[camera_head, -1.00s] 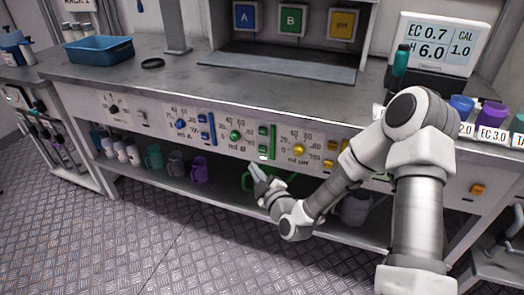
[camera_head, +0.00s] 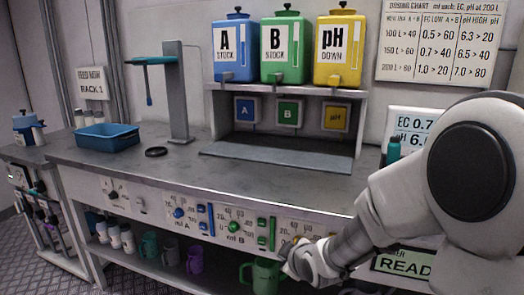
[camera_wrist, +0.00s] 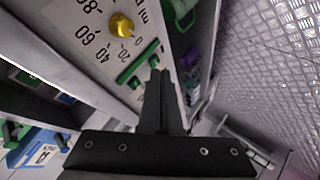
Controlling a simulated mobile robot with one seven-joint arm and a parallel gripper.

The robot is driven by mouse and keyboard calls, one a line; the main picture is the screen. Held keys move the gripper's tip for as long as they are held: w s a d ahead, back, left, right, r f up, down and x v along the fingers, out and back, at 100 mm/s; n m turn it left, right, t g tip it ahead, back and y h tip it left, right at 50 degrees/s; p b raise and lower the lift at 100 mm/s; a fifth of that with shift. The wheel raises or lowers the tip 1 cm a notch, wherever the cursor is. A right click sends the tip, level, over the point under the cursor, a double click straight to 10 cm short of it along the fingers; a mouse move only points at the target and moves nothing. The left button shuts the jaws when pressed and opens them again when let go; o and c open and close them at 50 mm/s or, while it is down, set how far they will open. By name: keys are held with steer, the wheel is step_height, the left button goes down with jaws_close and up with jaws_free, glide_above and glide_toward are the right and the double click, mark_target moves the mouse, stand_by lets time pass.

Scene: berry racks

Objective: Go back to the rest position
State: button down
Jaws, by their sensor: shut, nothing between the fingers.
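My gripper (camera_wrist: 158,72) is shut and empty in the wrist view, its dark fingers pressed together. The fingers lie in front of the bench's dosing panel, near a yellow knob (camera_wrist: 121,26) and a green bar (camera_wrist: 139,62). I cannot tell whether the fingertips touch the panel. In the head view my arm reaches from the right edge, and its wrist end is low in front of the panel (camera_head: 150,203). The fingers are hard to make out there.
The bench top (camera_head: 120,160) carries a blue tray (camera_head: 107,138), a black ring (camera_head: 156,152) and a grey stand (camera_head: 178,95). Blue, green and yellow tanks (camera_head: 285,50) stand on a shelf. Mugs, including a green one (camera_head: 266,277), stand under the bench. Patterned floor (camera_wrist: 270,70) is open in front.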

steer(key=s+d+r+m+g+h, duration=0.1)
steer(key=s+d+r+m+g, duration=0.25)
steer(key=s, duration=0.55)
steer(key=s+d+r+m+h+p, duration=0.1)
steer(key=s+d+r+m, duration=0.1)
steer(key=s+r+m, duration=0.55)
steer(key=s+d+r+m+g+h, duration=0.1)
steer(key=s+d+r, duration=0.2)
steer(key=s, duration=0.8)
step_height(320, 180, up, 25)
steer(key=p, duration=2.5)
steer(key=shift+w+f, duration=0.2)
steer(key=shift+w, duration=0.2)
